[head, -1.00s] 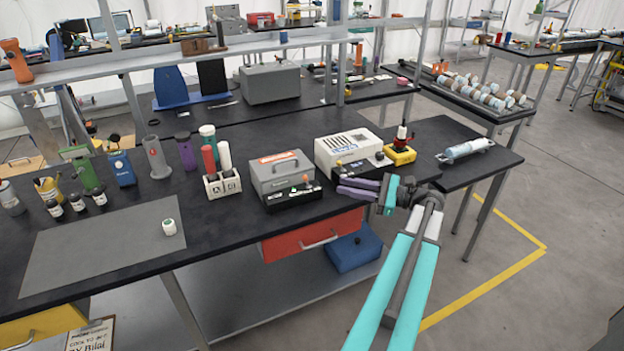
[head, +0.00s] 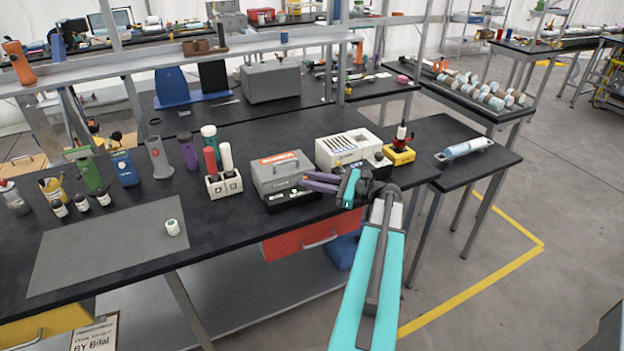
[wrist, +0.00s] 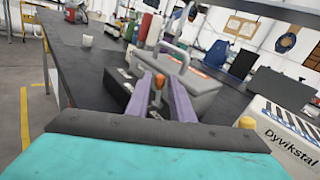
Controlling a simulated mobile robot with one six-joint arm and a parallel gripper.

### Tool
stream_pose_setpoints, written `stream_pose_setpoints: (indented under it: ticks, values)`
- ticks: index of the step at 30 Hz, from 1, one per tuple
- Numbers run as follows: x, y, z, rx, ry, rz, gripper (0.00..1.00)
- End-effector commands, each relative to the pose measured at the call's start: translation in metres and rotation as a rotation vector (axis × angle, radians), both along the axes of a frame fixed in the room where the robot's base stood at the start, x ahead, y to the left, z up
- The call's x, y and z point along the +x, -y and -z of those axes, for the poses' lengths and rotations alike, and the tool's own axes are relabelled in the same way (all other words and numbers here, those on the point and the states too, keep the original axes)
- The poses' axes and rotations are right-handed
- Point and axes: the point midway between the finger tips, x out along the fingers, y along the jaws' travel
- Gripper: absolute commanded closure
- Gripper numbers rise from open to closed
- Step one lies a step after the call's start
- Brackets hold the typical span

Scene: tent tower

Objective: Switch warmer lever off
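A grey box with a carrying handle and an orange label (head: 282,172) stands on the bench; I take it to be the warmer. Its black front base (head: 291,197) carries an orange-tipped lever (wrist: 158,83), seen upright in the wrist view. My gripper (head: 307,182) has purple fingers and is at the right front of this box. In the wrist view my gripper (wrist: 160,79) is open, with one finger on each side of the lever. I cannot tell whether the fingers touch it. In the head view the fingers hide the lever.
A holder with red and white tubes (head: 223,185) stands to the left. A yellow device (head: 400,155) is further right.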

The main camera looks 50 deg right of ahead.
Motion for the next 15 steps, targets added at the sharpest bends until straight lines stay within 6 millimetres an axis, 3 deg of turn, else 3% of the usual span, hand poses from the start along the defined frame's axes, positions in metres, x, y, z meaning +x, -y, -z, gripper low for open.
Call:
stream_pose_setpoints:
  ticks: [9,13,15]
  values:
    - [0.0015,-0.0005,0.0001,0.000,0.000,0.001,0.79]
    - [0.0013,-0.0005,0.0001,0.000,0.000,0.001,0.98]
    - [0.0012,-0.0004,0.0001,0.000,0.000,0.000,1.00]
